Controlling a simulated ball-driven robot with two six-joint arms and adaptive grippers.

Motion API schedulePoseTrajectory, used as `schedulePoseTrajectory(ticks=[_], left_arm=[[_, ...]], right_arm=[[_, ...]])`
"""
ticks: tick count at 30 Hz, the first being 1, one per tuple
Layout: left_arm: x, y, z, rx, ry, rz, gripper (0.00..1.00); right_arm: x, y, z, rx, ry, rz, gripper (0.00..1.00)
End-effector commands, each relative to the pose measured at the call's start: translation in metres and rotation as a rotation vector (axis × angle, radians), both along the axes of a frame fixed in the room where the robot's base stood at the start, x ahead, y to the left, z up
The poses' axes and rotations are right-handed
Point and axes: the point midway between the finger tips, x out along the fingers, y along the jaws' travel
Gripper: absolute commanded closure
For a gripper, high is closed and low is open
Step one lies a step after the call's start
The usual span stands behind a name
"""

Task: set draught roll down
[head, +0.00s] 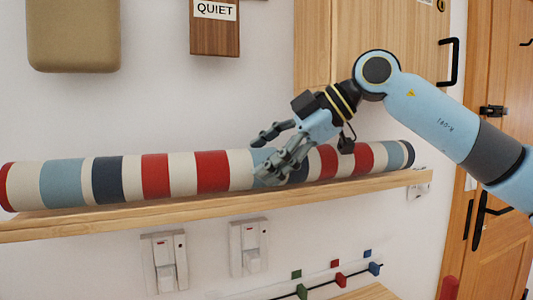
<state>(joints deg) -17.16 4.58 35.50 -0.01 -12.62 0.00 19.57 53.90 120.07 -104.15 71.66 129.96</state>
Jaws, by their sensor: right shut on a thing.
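The draught roll (127,178) is a long striped cylinder in red, cream, light blue and navy. It lies lengthwise along a narrow wooden shelf (180,212) on the wall, in the head view. Whether its underside bears fully on the shelf is hard to tell. My right gripper (268,158) comes in from the right and is shut on the roll, right of its middle. The fingers hide part of the stripes there. My left gripper is not in view.
A wooden cabinet (325,45) with a black handle hangs above the shelf's right part. A QUIET sign (215,10) and a tan padded thing (73,35) are on the wall above. Switch boxes (165,262) sit below the shelf. A wooden door (500,240) is at the right.

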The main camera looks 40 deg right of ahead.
Motion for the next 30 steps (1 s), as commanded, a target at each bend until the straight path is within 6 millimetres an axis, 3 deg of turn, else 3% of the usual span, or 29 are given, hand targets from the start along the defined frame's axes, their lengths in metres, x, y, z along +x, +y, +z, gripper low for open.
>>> schedulePoseTrajectory(ticks=[8, 9, 14, 23, 27, 30], left_arm=[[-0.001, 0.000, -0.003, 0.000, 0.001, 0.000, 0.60], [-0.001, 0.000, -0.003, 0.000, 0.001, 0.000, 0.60], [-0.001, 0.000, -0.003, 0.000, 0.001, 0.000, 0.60], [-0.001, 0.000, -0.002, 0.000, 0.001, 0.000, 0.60], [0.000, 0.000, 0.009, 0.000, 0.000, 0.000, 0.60], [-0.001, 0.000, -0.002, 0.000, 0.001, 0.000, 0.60]], right_arm=[[0.000, 0.000, -0.003, 0.001, -0.004, 0.001, 0.94], [0.000, 0.000, -0.005, 0.000, 0.000, 0.000, 0.34], [0.000, 0.000, -0.005, 0.000, 0.000, 0.000, 0.13], [0.000, 0.000, -0.003, 0.000, 0.000, 0.000, 0.13], [0.000, 0.000, 0.013, 0.000, -0.003, 0.001, 0.13], [-0.006, -0.008, 0.012, -0.008, -0.001, -0.001, 0.13]])
